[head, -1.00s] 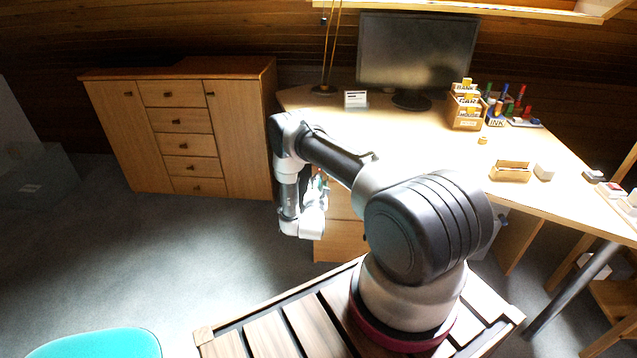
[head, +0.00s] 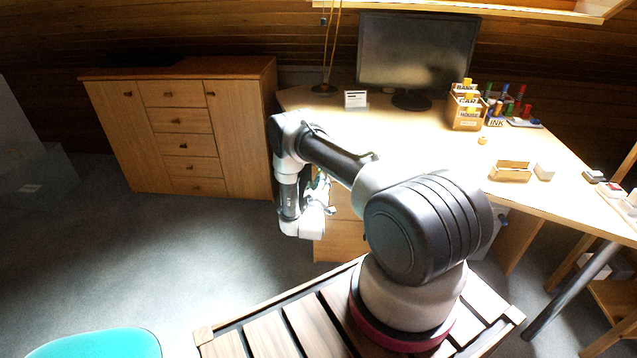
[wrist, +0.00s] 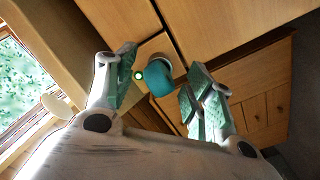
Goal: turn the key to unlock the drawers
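The teal key (wrist: 158,78) sticks out of a round pale lock (wrist: 164,60) on the wooden drawer front in the wrist view. My gripper (wrist: 161,74) is open, with one finger left of the key and the other to its right. Gaps show between the key and both fingers, so it looks ungripped. In the head view, my gripper (head: 321,190) is beside the desk's drawer unit (head: 340,241). My arm hides the upper part of that unit, and the key cannot be made out there.
The desk (head: 430,140) carries a monitor (head: 417,55), a labelled wooden organizer (head: 466,112) and an open wooden box (head: 510,171). A wooden cabinet (head: 185,135) stands at the back left. A teal seat (head: 100,345) is at the lower left. The floor between them is clear.

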